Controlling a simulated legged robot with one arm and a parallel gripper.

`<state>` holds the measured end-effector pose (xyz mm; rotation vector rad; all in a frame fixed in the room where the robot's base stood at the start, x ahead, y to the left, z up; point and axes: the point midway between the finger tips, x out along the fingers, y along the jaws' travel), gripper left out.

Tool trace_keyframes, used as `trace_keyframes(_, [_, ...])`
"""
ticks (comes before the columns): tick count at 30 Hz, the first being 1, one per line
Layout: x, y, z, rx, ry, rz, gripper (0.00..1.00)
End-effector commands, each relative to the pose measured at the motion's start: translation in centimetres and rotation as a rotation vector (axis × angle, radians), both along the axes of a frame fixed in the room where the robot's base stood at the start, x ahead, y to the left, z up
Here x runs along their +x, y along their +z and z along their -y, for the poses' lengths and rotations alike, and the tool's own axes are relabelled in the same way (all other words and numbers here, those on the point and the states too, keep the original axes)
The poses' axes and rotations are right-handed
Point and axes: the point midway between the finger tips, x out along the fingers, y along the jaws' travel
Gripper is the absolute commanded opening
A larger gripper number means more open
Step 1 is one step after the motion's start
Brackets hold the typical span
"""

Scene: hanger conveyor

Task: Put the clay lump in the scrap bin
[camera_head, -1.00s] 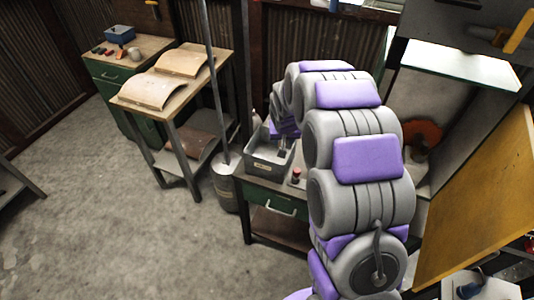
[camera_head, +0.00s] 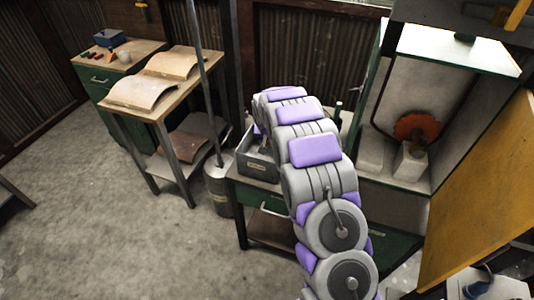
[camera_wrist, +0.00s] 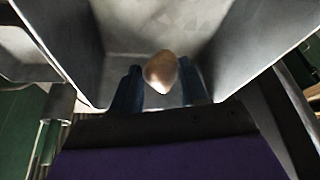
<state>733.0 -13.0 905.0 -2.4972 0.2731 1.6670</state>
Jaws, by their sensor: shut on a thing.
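The clay lump (camera_wrist: 160,72) is a small tan, rounded piece in the wrist view. It sits between the two dark blue fingers of my gripper (camera_wrist: 160,88), which is shut on it. Grey walls of an open bin (camera_wrist: 268,62) rise around the lump and fingers, with the bin floor beyond. In the head view a grey bin (camera_head: 262,172) with a small label stands on a green bench; it looks like the same bin. My arm hides my gripper and the lump there. I cannot read the label.
A metal bucket (camera_head: 217,190) stands on the floor left of the green bench (camera_head: 255,200). A wooden table (camera_head: 203,62) with curved boards is further left. A machine with a red disc (camera_head: 417,127) is at right.

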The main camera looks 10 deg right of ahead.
Motion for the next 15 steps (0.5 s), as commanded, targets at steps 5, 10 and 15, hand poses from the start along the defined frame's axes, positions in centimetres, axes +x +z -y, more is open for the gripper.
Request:
trace_keyframes(5, [-0.1,-2.2,-0.1,-0.001,0.0,-0.001,0.12])
trace_keyframes(10, [-0.1,-4.4,-0.1,0.0,0.0,-0.001,0.12])
trace_keyframes(15, [0.0,-5.7,-0.1,-0.001,0.0,0.0,0.12])
